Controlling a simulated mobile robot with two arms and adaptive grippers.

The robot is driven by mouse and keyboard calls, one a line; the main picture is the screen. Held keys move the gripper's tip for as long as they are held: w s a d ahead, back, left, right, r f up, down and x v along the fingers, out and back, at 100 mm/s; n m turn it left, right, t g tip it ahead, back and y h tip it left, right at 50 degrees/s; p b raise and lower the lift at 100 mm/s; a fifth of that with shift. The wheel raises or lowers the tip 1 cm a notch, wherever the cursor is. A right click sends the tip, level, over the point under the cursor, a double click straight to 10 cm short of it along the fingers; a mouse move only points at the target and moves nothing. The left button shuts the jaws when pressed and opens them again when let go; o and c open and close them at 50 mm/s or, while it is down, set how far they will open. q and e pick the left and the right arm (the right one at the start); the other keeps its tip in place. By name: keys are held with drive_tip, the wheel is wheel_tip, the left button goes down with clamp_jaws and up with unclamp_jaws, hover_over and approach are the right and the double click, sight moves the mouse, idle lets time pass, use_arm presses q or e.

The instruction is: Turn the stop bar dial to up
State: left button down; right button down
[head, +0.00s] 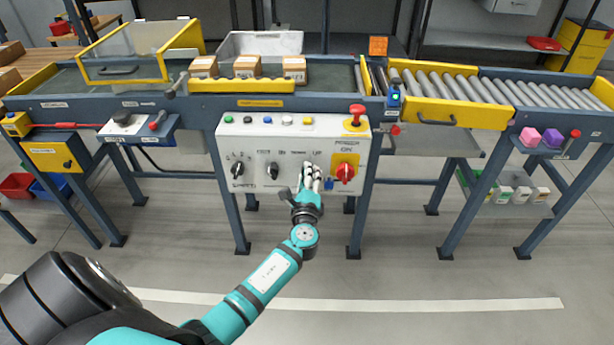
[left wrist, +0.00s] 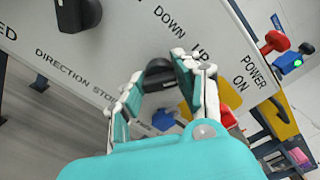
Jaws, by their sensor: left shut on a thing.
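The control panel (head: 255,150) is a pale upright board below the conveyor. The stop bar dial is hidden behind my left gripper (head: 312,168) in the head view. In the left wrist view the black stop bar dial (left wrist: 158,73) sits between the two fingers of my left gripper (left wrist: 157,66), which is shut on it. The labels DOWN and UP are printed above the dial; UP is partly covered by a finger. I cannot tell which label the dial points to. My right gripper is not in view.
The black direction dial (head: 272,171) is left of my gripper, with the speed dial (head: 240,170) beyond it. The red power switch (head: 346,173) on its yellow plate is close on the right. A red stop button (head: 356,112) stands above it.

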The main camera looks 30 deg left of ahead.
use_arm(q)
drive_tip(key=c, duration=0.9)
unclamp_jaws()
drive_tip(key=shift+d, duration=0.1)
drive_tip(key=v, duration=1.2)
drive_tip(key=shift+f, duration=0.1)
